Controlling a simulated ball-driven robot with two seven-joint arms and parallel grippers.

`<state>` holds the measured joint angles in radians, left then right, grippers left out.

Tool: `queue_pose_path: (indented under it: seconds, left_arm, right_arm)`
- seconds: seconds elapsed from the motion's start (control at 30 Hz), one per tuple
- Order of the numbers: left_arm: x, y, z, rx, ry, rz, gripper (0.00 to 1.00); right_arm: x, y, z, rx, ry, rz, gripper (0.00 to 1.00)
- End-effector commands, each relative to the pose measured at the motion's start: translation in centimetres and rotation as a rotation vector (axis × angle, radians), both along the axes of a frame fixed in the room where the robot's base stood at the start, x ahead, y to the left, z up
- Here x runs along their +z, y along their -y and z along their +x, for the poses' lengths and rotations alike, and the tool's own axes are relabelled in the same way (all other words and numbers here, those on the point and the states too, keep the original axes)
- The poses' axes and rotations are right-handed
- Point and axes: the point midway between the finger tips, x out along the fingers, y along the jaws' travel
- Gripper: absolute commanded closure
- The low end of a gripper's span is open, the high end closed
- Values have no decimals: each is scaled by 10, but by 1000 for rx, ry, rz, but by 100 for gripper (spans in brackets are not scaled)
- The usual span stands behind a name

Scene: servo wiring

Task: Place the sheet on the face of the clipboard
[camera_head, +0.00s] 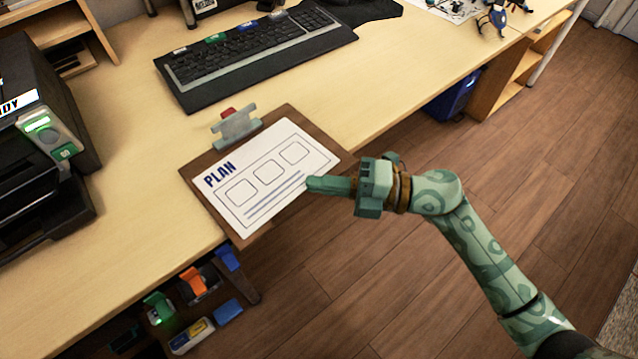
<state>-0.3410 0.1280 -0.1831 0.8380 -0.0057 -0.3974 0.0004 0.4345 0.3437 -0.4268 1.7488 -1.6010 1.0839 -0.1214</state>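The white sheet (262,207), printed "PLAN" with boxes and lines, lies over the face of the brown clipboard (198,168). The clipboard is on the wooden desk, near its front edge, with its metal clip (236,126) at the far end. Brown board shows around the sheet. I cannot tell whether the sheet is flat against it. My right gripper (311,184) has its fingertips over the sheet's right edge, near the printed lines. Its fingers overlap in this view, so whether they grip the sheet is hidden. My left gripper is out of view.
A black keyboard (250,58) lies behind the clipboard. A dark printer-like device (40,150) stands at the left. Coloured items, including an orange one (192,281), are below the desk's front edge. Desk right of the clipboard is clear.

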Motion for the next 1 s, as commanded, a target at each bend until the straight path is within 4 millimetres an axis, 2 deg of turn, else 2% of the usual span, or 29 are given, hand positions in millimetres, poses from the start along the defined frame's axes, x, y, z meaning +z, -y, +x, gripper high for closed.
queue_pose_path:
  seconds: [0.27,0.3,0.37,0.83,1.0]
  left_arm:
    - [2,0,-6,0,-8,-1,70]
    - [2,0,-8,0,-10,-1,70]
    - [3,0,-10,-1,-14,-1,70]
    - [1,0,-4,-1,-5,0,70]
    - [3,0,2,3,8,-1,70]
  right_arm:
    - [-2,2,2,-4,0,-4,100]
    - [-2,2,2,-4,-1,-4,88]
    - [-2,2,2,-4,-1,-4,74]
    - [-1,2,1,-2,0,-1,74]
    - [0,16,-1,-4,0,-4,74]
